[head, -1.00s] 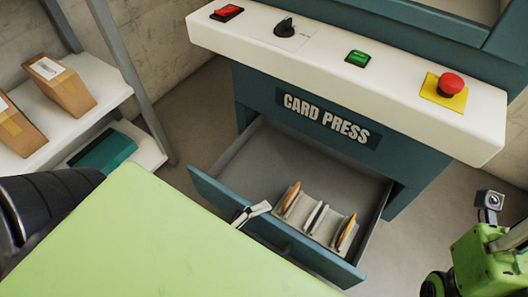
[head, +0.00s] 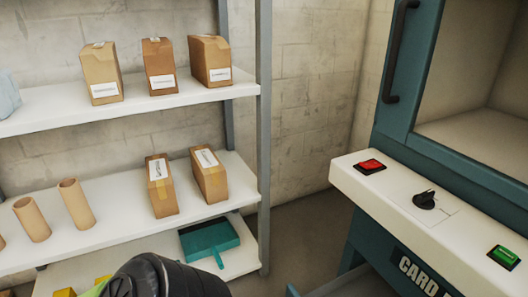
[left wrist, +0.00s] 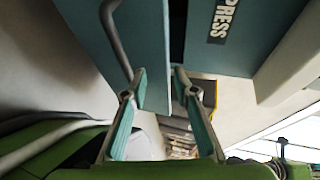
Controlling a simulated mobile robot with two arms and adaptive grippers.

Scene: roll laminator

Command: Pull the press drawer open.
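In the head view the card press (head: 450,240) is at the right, with only part of its label in sight. A small corner of the press drawer (head: 292,291) shows at the bottom edge; most of it is out of frame. In the left wrist view the teal drawer front (left wrist: 145,45) carries a dark bar handle (left wrist: 113,38). A dark gap separates it from the press body (left wrist: 235,50). My left gripper (left wrist: 160,71) has its teal fingers apart, close to the drawer front's edge. I cannot tell whether they touch it. My right gripper is not in view.
The press has a red switch (head: 370,166), black knob and green switch.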

